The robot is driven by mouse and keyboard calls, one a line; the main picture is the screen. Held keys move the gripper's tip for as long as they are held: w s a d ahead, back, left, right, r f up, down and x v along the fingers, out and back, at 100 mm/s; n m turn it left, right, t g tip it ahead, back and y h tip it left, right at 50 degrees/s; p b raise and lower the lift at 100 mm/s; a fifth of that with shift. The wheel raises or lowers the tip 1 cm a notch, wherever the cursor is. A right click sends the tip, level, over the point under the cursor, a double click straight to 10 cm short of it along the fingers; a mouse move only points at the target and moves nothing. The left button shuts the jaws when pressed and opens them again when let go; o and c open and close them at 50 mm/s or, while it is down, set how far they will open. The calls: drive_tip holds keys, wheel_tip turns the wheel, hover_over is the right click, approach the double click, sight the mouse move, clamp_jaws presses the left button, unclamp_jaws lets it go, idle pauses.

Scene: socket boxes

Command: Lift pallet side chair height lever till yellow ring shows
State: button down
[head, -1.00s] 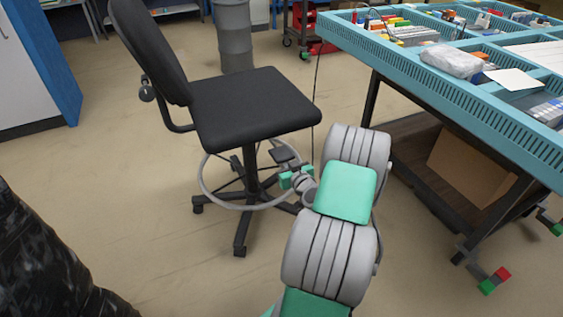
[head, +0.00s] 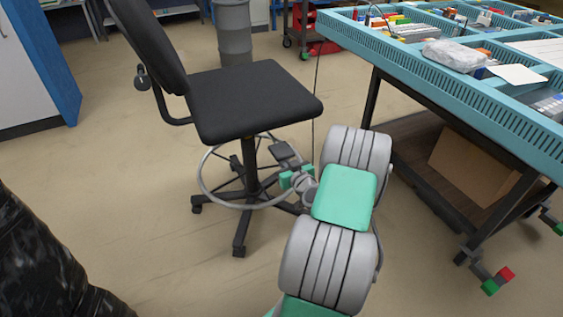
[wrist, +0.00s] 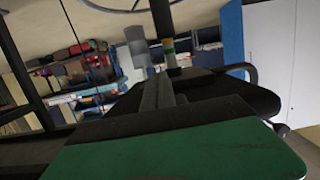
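The black office chair (head: 255,95) stands left of the table, with its post (head: 241,196) rising from a star base inside a foot ring. My gripper (head: 284,152) reaches up under the seat's right front edge, beside the post. The wrist view looks upside down, with the dark seat underside low in the picture. There, my gripper's dark fingers (wrist: 163,92) lie close together, and their hold on the lever is unclear.
A teal table (head: 480,95) with trays of small parts stands to the right of my arm. A grey bin (head: 235,35) is behind the chair. A black wrapped load (head: 45,265) is at front left. Floor between load and chair is clear.

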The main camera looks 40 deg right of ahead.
drive_tip(key=shift+f, duration=0.15)
drive_tip(key=f+b+v, duration=0.2)
drive_tip(key=b+v, duration=0.1)
drive_tip(key=v, duration=0.9)
drive_tip(key=shift+s+f, duration=0.15)
